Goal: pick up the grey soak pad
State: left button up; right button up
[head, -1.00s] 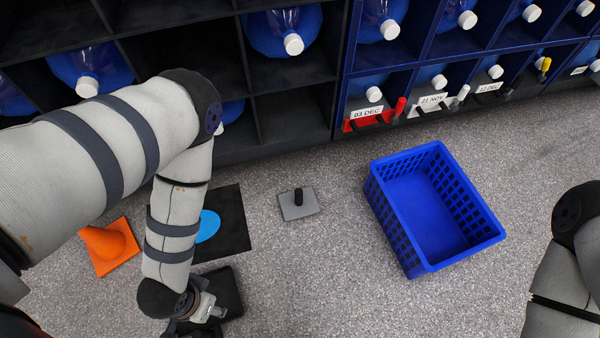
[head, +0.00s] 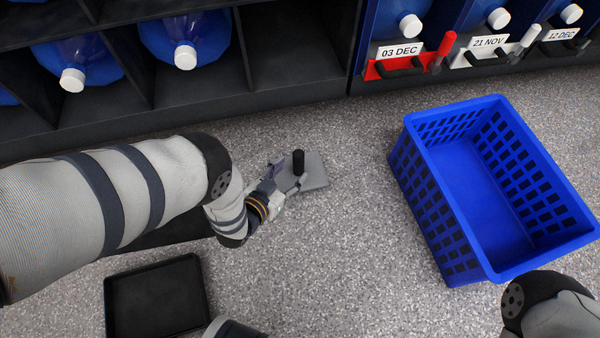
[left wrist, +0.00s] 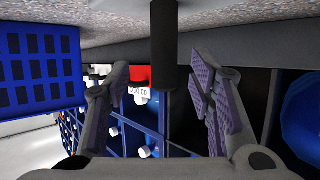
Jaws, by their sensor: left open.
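The grey soak pad (head: 316,174) lies flat on the speckled floor, left of the blue basket, with a black upright knob (head: 298,161) on it. My left gripper (head: 286,176) is low at the pad's left side, its fingers by the knob. In the left wrist view the open fingers (left wrist: 162,82) stand on either side of the dark knob (left wrist: 164,45), with clear gaps to it. The gripper covers the pad's left part in the head view. My right gripper is out of view; only part of the right arm shows at the lower right.
The blue basket (head: 468,205) stands right of the pad. A black tray (head: 155,297) lies at the lower left, and my left arm partly hides a black mat (head: 170,232). The dark shelf (head: 185,100) with blue bottles runs along the back. Floor in front of the pad is clear.

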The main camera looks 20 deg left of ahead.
aim_at(295, 162)
pick_arm(q)
jog(key=b+x, duration=0.1)
jog(key=x, duration=0.1)
jog(key=b+x, duration=0.1)
jog(key=x, duration=0.1)
jog(key=b+x, duration=0.1)
jog(key=x, duration=0.1)
jog(key=shift+w+a+r, duration=0.15)
jog(key=shift+a+r, duration=0.1)
jog(key=shift+r, duration=0.15)
grip_shut()
